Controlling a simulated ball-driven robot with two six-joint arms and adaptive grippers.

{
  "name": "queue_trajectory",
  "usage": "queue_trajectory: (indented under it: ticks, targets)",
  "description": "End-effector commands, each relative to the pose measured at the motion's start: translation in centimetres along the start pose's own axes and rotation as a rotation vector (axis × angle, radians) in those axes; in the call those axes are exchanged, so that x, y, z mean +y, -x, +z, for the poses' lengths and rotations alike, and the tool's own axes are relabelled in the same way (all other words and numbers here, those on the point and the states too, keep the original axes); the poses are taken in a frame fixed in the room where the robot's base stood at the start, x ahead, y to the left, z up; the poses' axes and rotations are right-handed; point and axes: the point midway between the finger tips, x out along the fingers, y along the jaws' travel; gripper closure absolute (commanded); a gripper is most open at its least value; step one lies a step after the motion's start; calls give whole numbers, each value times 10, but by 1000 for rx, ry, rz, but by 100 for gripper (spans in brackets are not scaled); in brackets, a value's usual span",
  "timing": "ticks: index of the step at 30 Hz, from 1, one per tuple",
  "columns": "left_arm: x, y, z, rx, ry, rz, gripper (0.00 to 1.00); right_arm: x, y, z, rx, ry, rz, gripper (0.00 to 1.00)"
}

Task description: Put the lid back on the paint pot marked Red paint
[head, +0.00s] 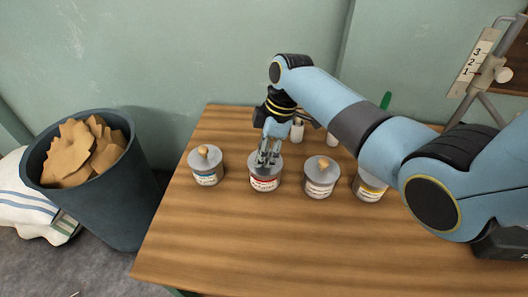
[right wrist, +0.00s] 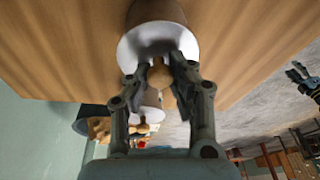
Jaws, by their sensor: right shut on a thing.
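The paint pot with the red label (head: 264,184) stands upright on the table, second from the left in the head view; its small lettering is too small to read. My right gripper (head: 269,157) is directly above it, pointing down. The right wrist view shows its fingers (right wrist: 168,78) shut on the wooden knob (right wrist: 159,76) of a pale grey lid (right wrist: 130,48). The lid is at the pot's mouth, square to it; I cannot tell whether any gap is left. My left gripper does not show in the head view.
A blue-labelled lidded pot (head: 207,177) stands left of the red one. A white-labelled lidded pot (head: 319,186) and a yellow-labelled pot (head: 368,190) stand right. White containers (head: 297,131) are behind. The table front (head: 270,240) is clear. A dark bin (head: 118,200) stands left.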

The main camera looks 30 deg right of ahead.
Motion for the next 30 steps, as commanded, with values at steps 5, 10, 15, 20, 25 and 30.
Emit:
queue_trajectory:
  ticks: [5,10,15,20,25,30]
  targets:
    - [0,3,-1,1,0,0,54,0,0,0,0,0,0,100]
    - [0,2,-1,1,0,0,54,0,0,0,0,0,-1,100]
    - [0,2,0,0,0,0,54,0,0,0,0,0,-1,77]
    - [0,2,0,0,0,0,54,0,0,0,0,0,-1,56]
    - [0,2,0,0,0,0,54,0,0,0,0,0,-1,53]
    - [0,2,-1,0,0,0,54,0,0,0,0,0,-1,37]
